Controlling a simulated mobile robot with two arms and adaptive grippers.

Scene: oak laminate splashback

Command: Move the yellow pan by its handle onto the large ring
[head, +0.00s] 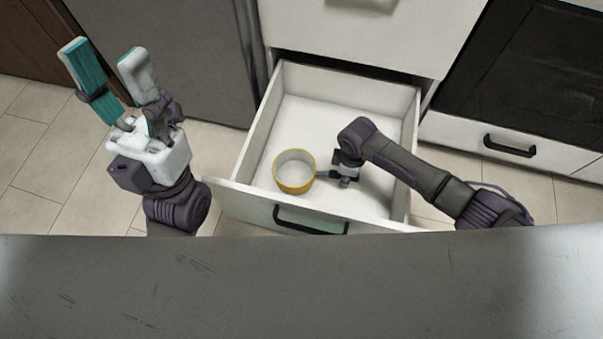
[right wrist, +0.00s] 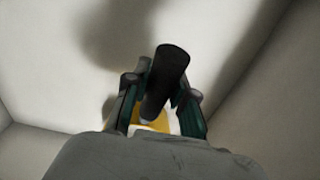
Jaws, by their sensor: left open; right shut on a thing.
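The yellow pan (head: 294,181) is a small round pan with a pale inside and a dark handle (head: 328,174) pointing right. It is inside the open drawer, near its front left; I cannot tell whether it touches the drawer floor. My right gripper (head: 342,176) reaches down into the drawer and is shut on the handle. In the right wrist view the dark handle (right wrist: 164,80) lies between the two fingers, with a bit of yellow pan (right wrist: 152,124) behind. My left gripper (head: 104,68) is open and empty, left of the drawer. No large ring is in view.
The white drawer (head: 248,142) is pulled out, with walls around the pan and a black front handle (head: 310,222). A grey surface (head: 300,285) spans the foreground. An oven (head: 530,80) stands at the right and a grey cabinet panel (head: 180,60) at the back left.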

